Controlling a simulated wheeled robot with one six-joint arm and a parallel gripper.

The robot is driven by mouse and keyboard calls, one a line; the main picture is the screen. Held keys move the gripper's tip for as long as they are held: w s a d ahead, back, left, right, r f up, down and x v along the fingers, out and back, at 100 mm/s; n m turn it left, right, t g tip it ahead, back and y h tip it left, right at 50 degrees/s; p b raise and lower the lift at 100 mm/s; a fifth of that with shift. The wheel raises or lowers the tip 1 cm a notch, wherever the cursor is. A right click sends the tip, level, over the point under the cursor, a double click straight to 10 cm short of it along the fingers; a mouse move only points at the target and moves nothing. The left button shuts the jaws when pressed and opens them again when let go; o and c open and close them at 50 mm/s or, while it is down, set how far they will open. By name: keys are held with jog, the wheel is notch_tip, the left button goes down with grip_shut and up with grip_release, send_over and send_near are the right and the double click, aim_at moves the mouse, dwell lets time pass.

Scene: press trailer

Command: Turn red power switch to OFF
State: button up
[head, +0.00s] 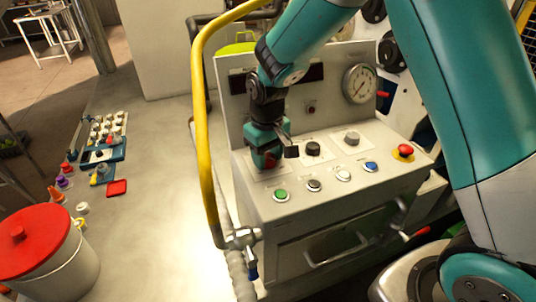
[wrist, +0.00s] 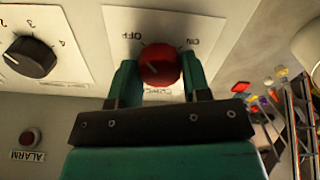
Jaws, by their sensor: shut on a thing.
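The red power switch (wrist: 160,62) is a round knob on a white plate marked OFF at its upper left and ON at its upper right in the wrist view. My gripper (wrist: 158,72) is shut on the knob, with one green finger on each side. Which mark the knob points to is too unclear to tell. In the head view my gripper (head: 268,150) reaches down to the left end of the panel, and only a bit of the red switch (head: 266,162) shows beside it.
The panel (head: 330,190) also has several push buttons and a red emergency stop (head: 405,149). A yellow pipe (head: 203,120) rises close to the left of my gripper.

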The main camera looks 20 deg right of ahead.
aim_at(267, 157)
jog(key=shift+n, duration=0.5)
jog(key=o, duration=0.9)
jog(key=shift+r, duration=0.15)
notch_tip(267, 157, up, 17)
jog(key=b, duration=0.2)
jog(key=shift+r+b, duration=0.1)
jog(key=shift+b, duration=0.25)
